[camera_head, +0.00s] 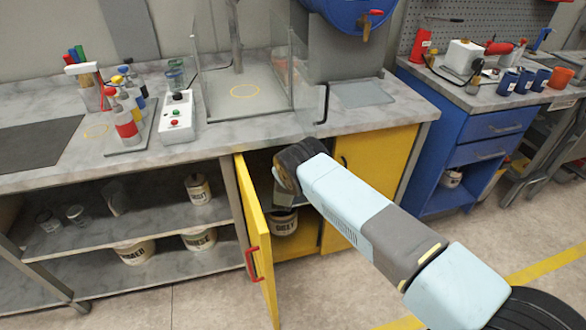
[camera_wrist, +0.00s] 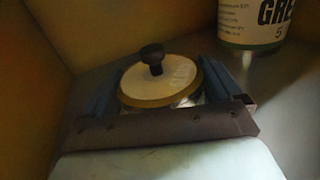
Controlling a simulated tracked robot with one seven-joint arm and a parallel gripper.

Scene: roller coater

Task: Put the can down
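The can (camera_wrist: 160,84) shows in the wrist view from above, with a round cream lid, a gold rim and a black knob. The two blue-grey fingers of my gripper (camera_wrist: 171,66) lie along its left and right sides, close against the lid's edge. They appear shut on it. The can's base is hidden, so I cannot tell whether it rests on the cabinet floor. In the head view my arm reaches into the open yellow cabinet (camera_head: 366,209), and its wrist hides most of the can and fingers.
The yellow door (camera_head: 257,245) hangs open left of my arm. Cabinet walls are close at left. Bare floor shows right of the larger can.

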